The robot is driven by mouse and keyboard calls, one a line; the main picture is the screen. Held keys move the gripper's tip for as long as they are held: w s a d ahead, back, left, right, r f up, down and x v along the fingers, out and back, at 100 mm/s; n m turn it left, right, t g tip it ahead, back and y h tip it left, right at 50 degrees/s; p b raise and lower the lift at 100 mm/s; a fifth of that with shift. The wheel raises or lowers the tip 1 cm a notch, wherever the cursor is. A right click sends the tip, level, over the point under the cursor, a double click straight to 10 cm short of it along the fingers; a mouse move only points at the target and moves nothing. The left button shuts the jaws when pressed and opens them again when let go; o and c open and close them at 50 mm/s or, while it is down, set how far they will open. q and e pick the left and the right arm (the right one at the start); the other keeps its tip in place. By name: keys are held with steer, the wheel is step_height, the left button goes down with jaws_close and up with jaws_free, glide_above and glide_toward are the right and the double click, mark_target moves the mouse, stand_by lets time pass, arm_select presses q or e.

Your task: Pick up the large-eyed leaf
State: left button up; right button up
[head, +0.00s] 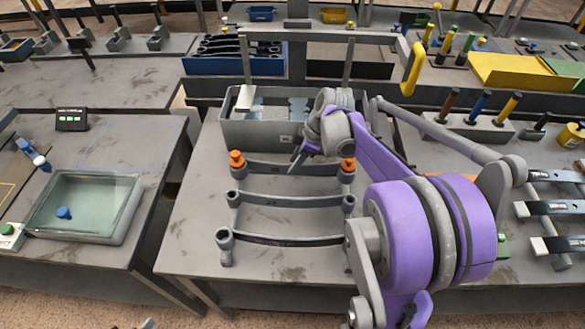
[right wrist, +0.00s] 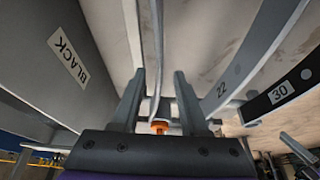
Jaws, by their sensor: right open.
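Three curved leaves lie one behind another across a rack: a rear leaf (head: 290,169) between two orange caps, a middle leaf (head: 290,201), and a front dark leaf (head: 285,240). The front leaf's left eye looks the biggest, but it is also nearest; I cannot be sure which is the large-eyed leaf. My right gripper (head: 301,160) is over the rear leaf, near the grey bin. In the right wrist view, its fingers (right wrist: 158,100) are apart, with a thin strip seen edge-on between them. Leaves marked 22 (right wrist: 238,75) and 30 (right wrist: 280,92) lie to the right.
The grey bin (head: 262,133), labelled BLACK in the right wrist view (right wrist: 50,75), stands just behind the rack and beside the gripper. A frame with a yellow handle (head: 412,70) rises behind. A glass-topped tray (head: 130,225) is on the left table. Bare tabletop lies before the rack.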

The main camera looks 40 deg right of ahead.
steer(key=x, duration=0.2)
steer(key=shift+w+a+f, duration=0.1)
steer(key=shift+w+f, duration=0.05)
steer(key=shift+f, duration=0.15)
jaws_close()
steer(key=shift+r, duration=0.1)
stand_by(1.1)
